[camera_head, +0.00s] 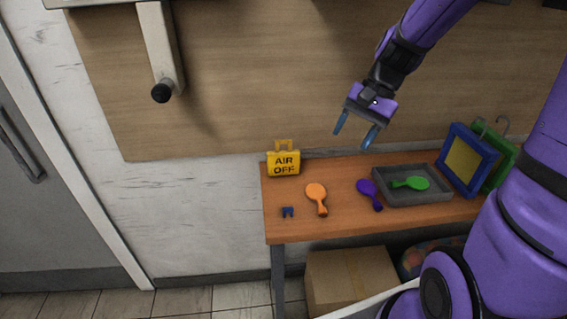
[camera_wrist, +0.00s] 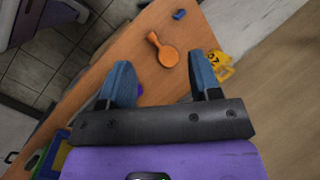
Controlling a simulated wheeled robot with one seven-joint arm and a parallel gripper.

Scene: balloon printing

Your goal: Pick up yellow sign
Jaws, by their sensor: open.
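My gripper (camera_head: 356,140) is open and empty, in the air above the table's back edge, to the right of the sign. Both blue fingers are spread apart in the wrist view (camera_wrist: 165,75).
On the table (camera_head: 340,170) are an orange paddle (camera_head: 316,195), a small blue piece (camera_head: 288,212), a purple paddle (camera_head: 368,193), and a grey tray (camera_head: 440,197) with a green paddle (camera_head: 411,184). Blue and green frames (camera_head: 468,160) stand at the right. A cardboard box (camera_head: 350,278) is below.

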